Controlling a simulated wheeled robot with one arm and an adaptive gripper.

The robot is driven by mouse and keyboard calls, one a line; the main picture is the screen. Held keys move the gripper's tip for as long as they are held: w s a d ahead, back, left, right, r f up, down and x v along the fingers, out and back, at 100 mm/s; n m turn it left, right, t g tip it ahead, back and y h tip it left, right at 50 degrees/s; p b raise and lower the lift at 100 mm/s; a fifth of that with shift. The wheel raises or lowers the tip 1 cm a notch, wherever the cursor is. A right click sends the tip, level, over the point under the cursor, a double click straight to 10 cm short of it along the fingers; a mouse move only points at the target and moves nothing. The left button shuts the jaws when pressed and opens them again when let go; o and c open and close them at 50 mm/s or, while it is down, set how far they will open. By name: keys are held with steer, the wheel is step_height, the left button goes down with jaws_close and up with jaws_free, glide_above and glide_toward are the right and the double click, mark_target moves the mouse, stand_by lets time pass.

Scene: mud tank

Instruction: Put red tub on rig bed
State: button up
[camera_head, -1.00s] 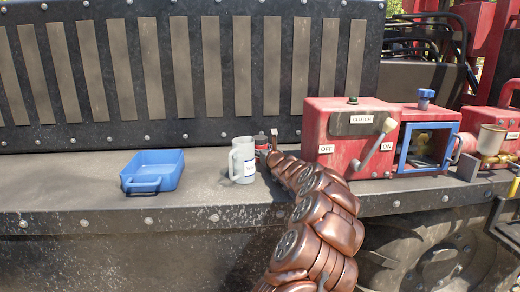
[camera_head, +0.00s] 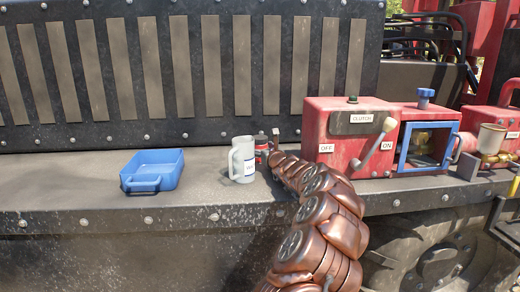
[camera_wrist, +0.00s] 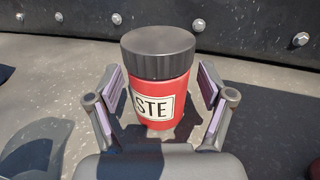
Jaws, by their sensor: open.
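The red tub (camera_wrist: 160,90) has a dark ribbed lid and a white label reading "STE". It stands upright on the grey bed surface (camera_head: 80,195). In the head view the tub (camera_head: 261,150) is partly hidden behind the white mug and my arm. My gripper (camera_wrist: 164,105) is open, with one finger on each side of the tub. Gaps show between the fingers and the tub's sides. In the head view my gripper (camera_head: 275,146) is small and mostly hidden by my own arm.
A white mug (camera_head: 242,160) stands just left of the tub. A blue tray (camera_head: 153,170) lies further left. A red control box (camera_head: 348,140) with a lever stands to the right. A dark slatted wall (camera_head: 190,75) rises behind. The surface between tray and mug is clear.

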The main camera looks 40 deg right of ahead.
steer(key=shift+b+v, duration=1.15)
steer(key=shift+v, duration=2.25)
steer(key=shift+s+a, duration=0.35)
steer(key=shift+s, duration=0.3)
steer(key=shift+s+a+b, duration=0.1)
steer(key=shift+s+b, duration=0.35)
steer(key=shift+s, duration=0.3)
steer(key=shift+s+a, duration=0.4)
steer(key=shift+s, duration=0.25)
steer(key=shift+r, duration=0.1)
